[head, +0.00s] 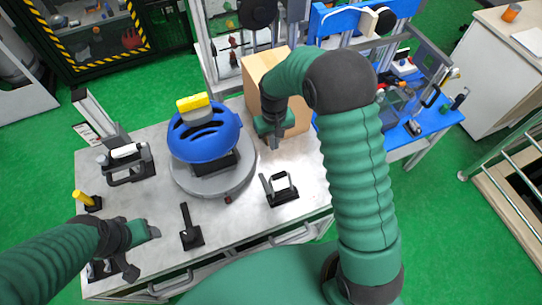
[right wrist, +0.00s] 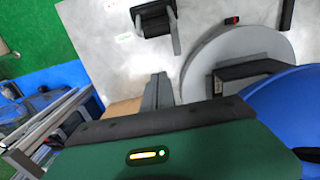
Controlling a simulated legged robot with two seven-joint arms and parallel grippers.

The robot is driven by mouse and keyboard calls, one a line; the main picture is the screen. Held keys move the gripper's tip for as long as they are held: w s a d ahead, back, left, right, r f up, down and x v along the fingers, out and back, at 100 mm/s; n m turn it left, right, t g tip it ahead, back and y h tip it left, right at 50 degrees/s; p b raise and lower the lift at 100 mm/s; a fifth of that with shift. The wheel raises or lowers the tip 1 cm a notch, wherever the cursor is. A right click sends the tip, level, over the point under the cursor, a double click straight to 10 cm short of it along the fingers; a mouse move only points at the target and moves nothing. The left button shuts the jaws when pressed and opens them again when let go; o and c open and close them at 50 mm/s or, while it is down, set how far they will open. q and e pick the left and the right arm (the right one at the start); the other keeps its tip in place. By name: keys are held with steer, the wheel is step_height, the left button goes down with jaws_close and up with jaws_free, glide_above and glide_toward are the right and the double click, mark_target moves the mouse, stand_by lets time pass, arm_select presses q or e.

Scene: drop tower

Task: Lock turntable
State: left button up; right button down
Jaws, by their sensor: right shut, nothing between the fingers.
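The turntable (head: 180,184) is a round grey disc on the metal table, with a blue helmet (head: 205,138) on a black support at its middle. A small dark red part (head: 228,199) sits at the disc's front edge; in the right wrist view it shows (right wrist: 232,20) at the rim. My right gripper (head: 275,143) is shut and empty, above the table to the right of the turntable and apart from it. Its grey fingers (right wrist: 157,92) point towards the table beside the disc in the right wrist view. My left gripper (head: 154,230) is over the table's front left; its finger gap is unclear.
A yellow block (head: 193,102) tops the helmet. A cardboard box (head: 258,66) stands behind my right gripper. Black handled fixtures stand at right (head: 281,190), front (head: 190,232) and left (head: 126,163). A blue workbench (head: 432,118) is at right.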

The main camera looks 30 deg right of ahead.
arm_select(q)
steer(key=p+v, duration=0.2)
steer(key=shift+r, duration=0.35)
arm_select(e)
steer(key=s+f, duration=0.4)
steer(key=f, duration=0.4)
steer(key=shift+a+f, duration=0.25)
steer(key=shift+a, duration=0.05)
arm_select(q)
steer(key=shift+a, duration=0.1)
steer(key=shift+f, duration=0.2)
arm_select(e)
steer(key=shift+w+f, duration=0.1)
steer(key=shift+w, duration=0.05)
